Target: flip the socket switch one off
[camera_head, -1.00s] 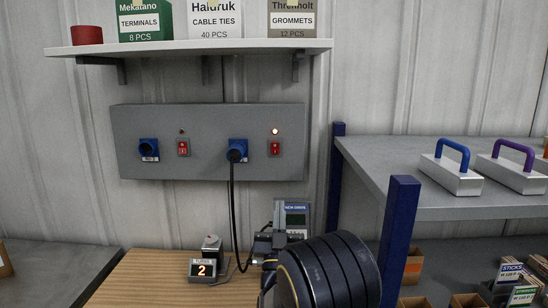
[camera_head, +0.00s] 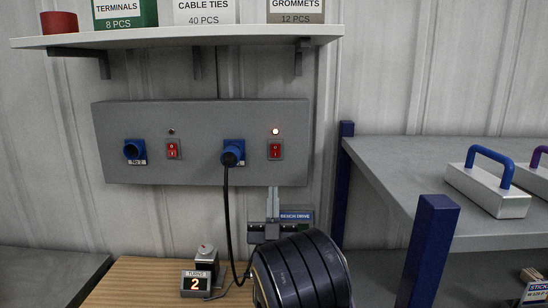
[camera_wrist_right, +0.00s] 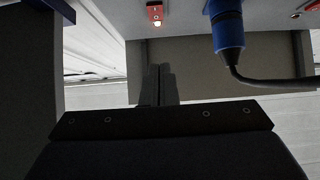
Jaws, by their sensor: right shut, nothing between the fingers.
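A grey wall box (camera_head: 200,170) carries two blue sockets and two red switches. The left socket (camera_head: 134,150) is labelled No 2 and is empty. The right socket (camera_head: 233,150) holds a blue plug (camera_head: 229,158) with a black cable; the plug also shows in the wrist view (camera_wrist_right: 228,32). The red switch (camera_head: 275,150) right of it has a lit lamp (camera_head: 276,131) above; this switch also shows in the wrist view (camera_wrist_right: 155,13). My right gripper (camera_head: 273,190) is shut and empty, its fingers pointing up just below this switch, apparently apart from it. My left gripper is out of view.
The black cable (camera_head: 227,205) hangs left of my right gripper. A shelf (camera_head: 180,38) with boxes is above. A counter reading 2 (camera_head: 195,284) stands on the wooden bench (camera_head: 130,285). A blue post (camera_head: 428,250) and grey rack (camera_head: 400,165) are at right.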

